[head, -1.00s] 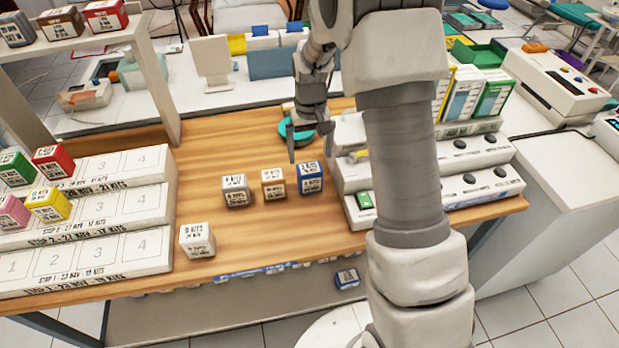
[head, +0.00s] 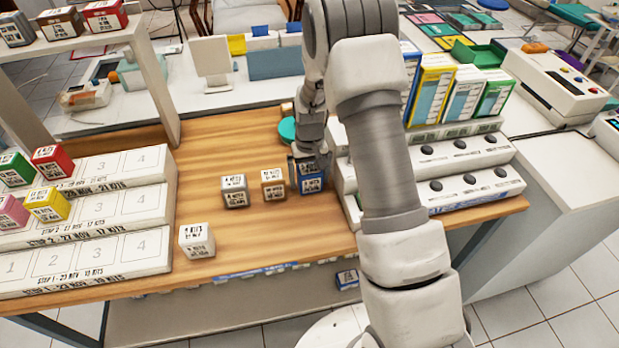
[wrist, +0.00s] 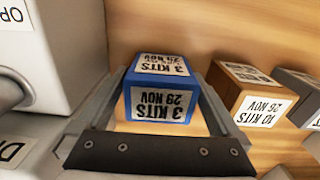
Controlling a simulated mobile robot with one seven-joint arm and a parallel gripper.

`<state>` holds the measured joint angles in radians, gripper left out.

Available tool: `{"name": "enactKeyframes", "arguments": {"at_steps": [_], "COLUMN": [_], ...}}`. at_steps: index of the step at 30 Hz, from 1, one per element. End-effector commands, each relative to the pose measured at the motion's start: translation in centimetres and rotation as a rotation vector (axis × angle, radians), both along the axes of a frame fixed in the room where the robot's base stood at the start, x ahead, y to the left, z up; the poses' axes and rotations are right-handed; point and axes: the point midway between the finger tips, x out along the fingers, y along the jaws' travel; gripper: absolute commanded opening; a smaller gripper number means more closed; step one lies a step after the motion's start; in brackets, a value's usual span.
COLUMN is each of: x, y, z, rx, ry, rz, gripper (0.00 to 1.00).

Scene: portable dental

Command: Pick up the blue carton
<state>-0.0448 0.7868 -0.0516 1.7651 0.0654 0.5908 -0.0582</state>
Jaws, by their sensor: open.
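The blue carton (head: 312,178) stands on the wooden table, at the right end of a short row of cartons. In the wrist view the blue carton (wrist: 161,90) shows its white labels, reading 3 KITS 29 NOV, and lies between the two fingers. My gripper (head: 307,168) is down at the blue carton, with its fingers open on either side of it. In the wrist view my gripper (wrist: 158,105) shows a gap between each finger and the carton, wider on the right.
An orange-brown carton (head: 273,184) stands close left of the blue one, then a grey carton (head: 235,191). A white carton (head: 196,240) stands nearer the front. A white stepped rack (head: 470,180) is close on the right. Numbered white steps (head: 120,255) are at left.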

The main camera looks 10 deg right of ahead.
Motion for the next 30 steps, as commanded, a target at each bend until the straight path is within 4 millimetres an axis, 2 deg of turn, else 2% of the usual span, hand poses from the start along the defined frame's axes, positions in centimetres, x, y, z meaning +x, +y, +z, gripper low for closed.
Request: {"name": "enactKeyframes", "arguments": {"at_steps": [2, 15, 16, 25, 30], "x": [0.0, 0.0, 0.0, 0.0, 0.1], "y": [0.0, 0.0, 0.0, 0.0, 0.0], "z": [0.0, 0.1, 0.1, 0.3, 1.7], "rx": [0.000, 0.000, 0.000, 0.000, 0.000], "ry": [0.000, 0.000, 0.000, -0.001, -0.002], "rz": [0.000, 0.000, 0.000, 0.000, 0.000], "gripper": [1.00, 0.23, 0.20, 0.20, 0.20]}}
